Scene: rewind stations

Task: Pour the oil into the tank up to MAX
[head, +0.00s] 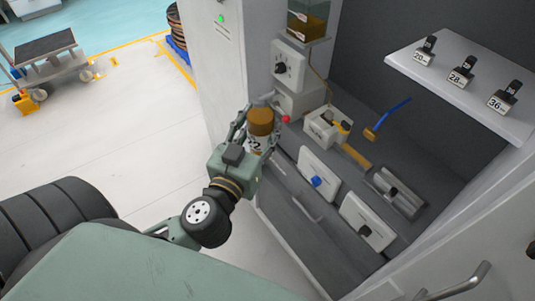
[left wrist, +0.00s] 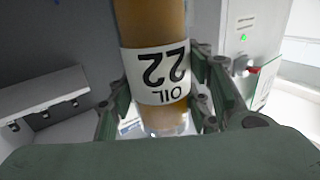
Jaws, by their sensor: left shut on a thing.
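The oil bottle (head: 260,117) is amber-brown with a white label reading 22. It looks roughly upright in the head view, beside the cabinet front. My left gripper (head: 260,128) is shut on it, with fingers on both sides. In the left wrist view the bottle (left wrist: 155,30) stands between the fingers (left wrist: 157,100), and its OIL 22 label appears upside down. The tank (head: 308,20) is a clear box at the top of the head view, partly filled with amber oil and carrying small tags I cannot read. The bottle is apart from the tank, below and left of it. My right gripper is not in view.
Below the tank is a white box with a black knob (head: 281,68). A red knob (head: 285,119) is close to the bottle. The bench holds a blue-handled brush (head: 386,120) and panels with blue (head: 316,181) and black knobs. A shelf (head: 460,85) holds weights at right.

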